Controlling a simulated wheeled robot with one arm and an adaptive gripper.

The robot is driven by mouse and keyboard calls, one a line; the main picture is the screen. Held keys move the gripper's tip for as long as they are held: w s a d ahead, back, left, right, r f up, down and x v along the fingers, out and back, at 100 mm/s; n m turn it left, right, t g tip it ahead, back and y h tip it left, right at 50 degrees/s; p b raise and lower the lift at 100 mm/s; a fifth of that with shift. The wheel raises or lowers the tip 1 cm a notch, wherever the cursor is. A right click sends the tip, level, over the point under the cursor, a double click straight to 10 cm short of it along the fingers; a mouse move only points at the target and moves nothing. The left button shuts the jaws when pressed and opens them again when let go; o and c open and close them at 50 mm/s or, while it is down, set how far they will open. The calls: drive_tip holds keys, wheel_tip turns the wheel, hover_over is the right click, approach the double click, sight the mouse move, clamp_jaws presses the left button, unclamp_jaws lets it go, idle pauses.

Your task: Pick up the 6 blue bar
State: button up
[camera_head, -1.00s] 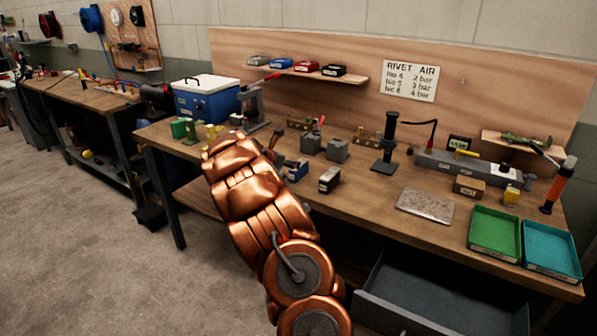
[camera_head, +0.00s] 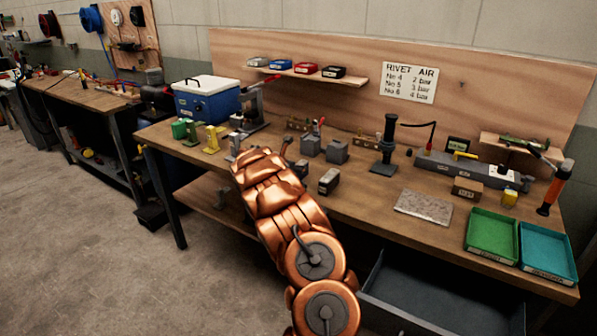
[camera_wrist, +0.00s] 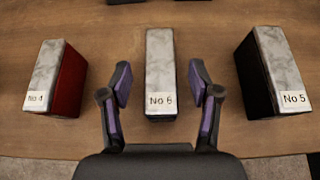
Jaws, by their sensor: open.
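The bar labelled No 6 (camera_wrist: 160,60) stands in the middle of the wrist view, with a worn grey top and a white label. Its coloured sides do not show from there. My gripper (camera_wrist: 159,80) is open, one purple-padded finger on each side of this bar, with gaps to both sides. No contact shows. A red-sided bar labelled No 4 (camera_wrist: 63,80) is to the left, and a black-sided bar labelled No 5 (camera_wrist: 273,72) is to the right. In the head view my copper arm covers the spot left of the black bar (camera_head: 329,181), so the gripper is mostly hidden.
The wooden bench (camera_head: 370,205) carries grey blocks (camera_head: 337,151) and a black stand (camera_head: 387,148) behind the bars. A metal plate (camera_head: 424,203), a green tray (camera_head: 492,235) and a teal tray (camera_head: 547,251) lie to the right. An open drawer (camera_head: 440,295) juts out below.

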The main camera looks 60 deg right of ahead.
drive_tip(key=shift+x, duration=1.15)
drive_tip(key=shift+c, duration=0.3)
clamp_jaws()
drive_tip(key=shift+r, duration=0.1)
